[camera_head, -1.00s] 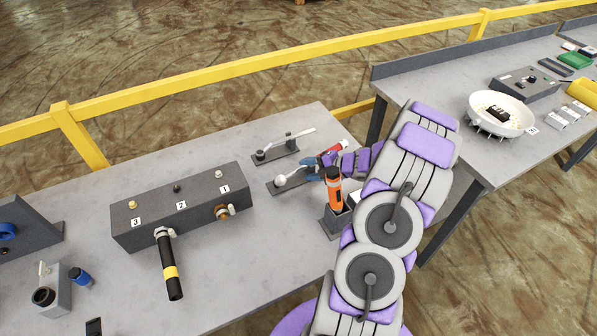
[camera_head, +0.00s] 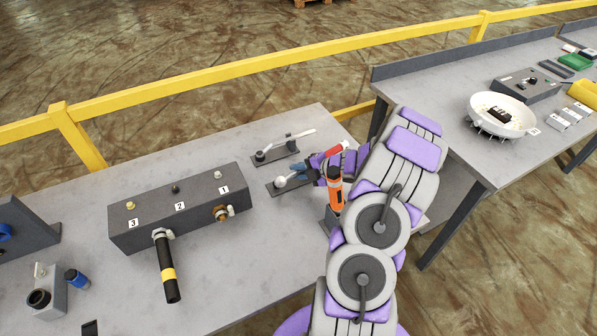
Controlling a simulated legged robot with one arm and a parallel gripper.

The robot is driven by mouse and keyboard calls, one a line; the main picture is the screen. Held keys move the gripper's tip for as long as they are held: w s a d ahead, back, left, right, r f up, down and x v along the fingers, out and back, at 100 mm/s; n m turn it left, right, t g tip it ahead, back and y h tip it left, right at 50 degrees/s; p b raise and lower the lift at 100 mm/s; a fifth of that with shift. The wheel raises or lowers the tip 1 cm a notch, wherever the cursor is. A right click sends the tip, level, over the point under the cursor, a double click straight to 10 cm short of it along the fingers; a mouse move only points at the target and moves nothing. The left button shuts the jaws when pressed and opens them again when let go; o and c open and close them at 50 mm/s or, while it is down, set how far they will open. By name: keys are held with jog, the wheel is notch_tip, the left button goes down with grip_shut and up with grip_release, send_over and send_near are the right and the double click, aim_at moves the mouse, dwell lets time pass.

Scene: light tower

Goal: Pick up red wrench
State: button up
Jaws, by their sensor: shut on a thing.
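The red wrench (camera_head: 333,149) shows a red handle end beside my forearm, on the far side of the table's right end. Its pale round head (camera_head: 280,182) seems to rest on a dark flat holder (camera_head: 274,190). The fingers and purple wrist hide most of the shaft. I cannot tell whether the wrench is lifted off its holder.
An orange-and-black tool (camera_head: 335,192) stands upright in a dark holder close to my arm. A grey numbered box (camera_head: 180,215) is to the left. A yellow rail (camera_head: 250,66) runs behind the table.

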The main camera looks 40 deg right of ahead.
jog(key=shift+f, duration=0.1)
grip_shut()
